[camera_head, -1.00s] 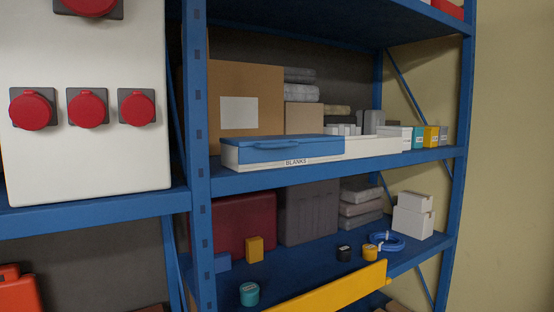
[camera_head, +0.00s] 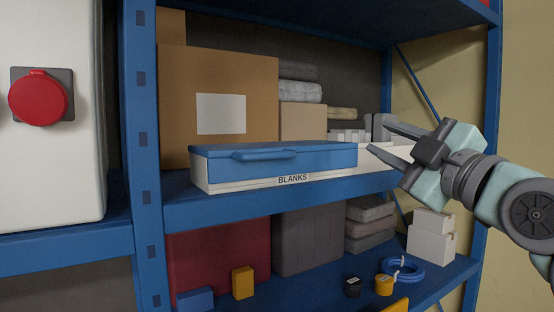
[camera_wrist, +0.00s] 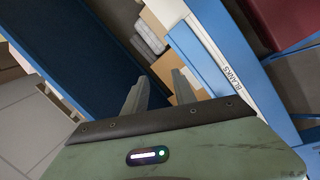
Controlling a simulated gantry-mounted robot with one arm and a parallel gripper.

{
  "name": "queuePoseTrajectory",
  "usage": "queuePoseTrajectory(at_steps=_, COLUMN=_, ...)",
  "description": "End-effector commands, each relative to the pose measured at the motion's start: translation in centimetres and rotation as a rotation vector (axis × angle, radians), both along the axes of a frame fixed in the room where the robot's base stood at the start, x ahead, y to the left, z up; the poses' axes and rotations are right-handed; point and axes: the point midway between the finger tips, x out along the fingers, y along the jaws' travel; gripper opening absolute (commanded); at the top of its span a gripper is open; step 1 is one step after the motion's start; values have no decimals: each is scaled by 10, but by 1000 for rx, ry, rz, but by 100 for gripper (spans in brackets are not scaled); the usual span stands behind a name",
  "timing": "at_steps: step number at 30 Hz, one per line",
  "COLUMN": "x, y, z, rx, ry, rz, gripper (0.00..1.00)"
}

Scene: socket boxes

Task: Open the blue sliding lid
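The blue sliding lid (camera_head: 320,159) lies over the left and middle part of a long white box labelled BLANKS (camera_head: 240,185) on the middle shelf. A raised blue handle (camera_head: 265,154) runs along the lid's front left part. The box's right end is uncovered, and my gripper partly hides it. My gripper (camera_head: 378,136) is open and empty, to the right of the lid and apart from the handle, with its fingers pointing left. In the wrist view its two fingers (camera_wrist: 160,92) are spread, and the blue lid (camera_wrist: 192,58) and the BLANKS label show beyond them.
A cardboard box (camera_head: 222,85) and wrapped packs stand behind the white box. A blue shelf upright (camera_head: 142,150) stands left of it, and the upper shelf (camera_head: 300,20) overhangs. The lower shelf holds a red case (camera_head: 220,255), white boxes and a blue cable coil (camera_head: 405,270).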

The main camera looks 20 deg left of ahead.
Motion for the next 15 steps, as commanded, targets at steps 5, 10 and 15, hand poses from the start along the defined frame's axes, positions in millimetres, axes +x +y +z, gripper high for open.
queuePoseTrajectory(at_steps=5, x=-85, y=52, z=17, rx=-389, ry=-72, rz=102, gripper=32)
queuePoseTrajectory(at_steps=10, x=-132, y=73, z=8, rx=-626, ry=-111, rz=154, gripper=32)
queuePoseTrajectory(at_steps=15, x=-144, y=81, z=1, rx=-705, ry=-121, rz=175, gripper=32)
